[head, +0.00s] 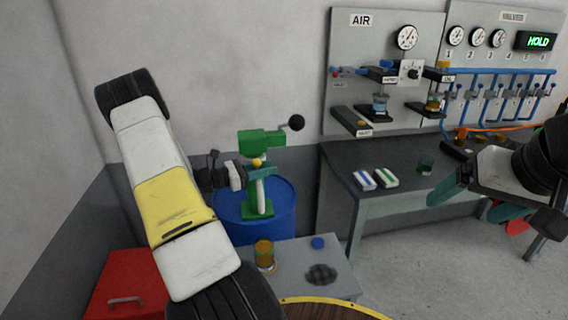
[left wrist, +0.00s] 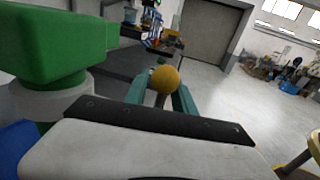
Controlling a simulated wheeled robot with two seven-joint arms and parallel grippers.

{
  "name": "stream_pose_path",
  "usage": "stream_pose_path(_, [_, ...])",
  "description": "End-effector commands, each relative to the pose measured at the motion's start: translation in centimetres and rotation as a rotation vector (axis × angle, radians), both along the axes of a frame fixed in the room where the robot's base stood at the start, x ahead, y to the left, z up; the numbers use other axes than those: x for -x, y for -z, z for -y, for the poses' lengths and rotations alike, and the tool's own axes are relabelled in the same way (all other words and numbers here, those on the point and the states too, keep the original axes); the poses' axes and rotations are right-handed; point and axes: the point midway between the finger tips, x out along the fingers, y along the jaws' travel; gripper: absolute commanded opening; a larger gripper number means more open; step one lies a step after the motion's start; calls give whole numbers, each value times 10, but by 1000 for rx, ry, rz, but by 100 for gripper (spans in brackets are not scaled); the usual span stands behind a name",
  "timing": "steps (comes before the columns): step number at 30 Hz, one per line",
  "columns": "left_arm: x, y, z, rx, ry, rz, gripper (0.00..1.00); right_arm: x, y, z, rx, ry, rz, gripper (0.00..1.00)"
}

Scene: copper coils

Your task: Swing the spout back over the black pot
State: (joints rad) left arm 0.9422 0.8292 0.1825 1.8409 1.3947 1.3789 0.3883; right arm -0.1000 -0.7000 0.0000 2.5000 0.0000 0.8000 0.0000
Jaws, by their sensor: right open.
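A green hand pump (head: 258,145) with a pale column and a black ball on its crank stands on a blue drum (head: 280,215). A yellow-orange ball knob (head: 257,162) shows at its front; its stem is mostly hidden. My left gripper (head: 262,172) is at this knob. In the left wrist view the knob (left wrist: 165,78) sits between the teal fingers (left wrist: 162,100); whether they press on its stem is unclear. The spout is not clearly made out, and I cannot pick out a black pot. My right gripper (head: 470,195) is open and empty, at the right.
A low grey table (head: 290,252) in front of the drum bears an amber jar (head: 264,255), a blue cap (head: 318,242) and a dark round patch. A red cabinet (head: 128,285) stands at lower left. A bench (head: 400,200) below wall panels is at right.

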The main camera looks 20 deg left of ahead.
Motion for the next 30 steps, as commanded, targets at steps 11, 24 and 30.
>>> stream_pose_path(11, [0,-1,0,0,0,1,0,0,0,0,0,0,0,86])
stream_pose_path(24, [0,-3,0,2,1,6,0,0,0,0,0,0,0,86])
stream_pose_path(30, [-1,-4,0,2,2,9,0,0,0,0,0,0,0,86])
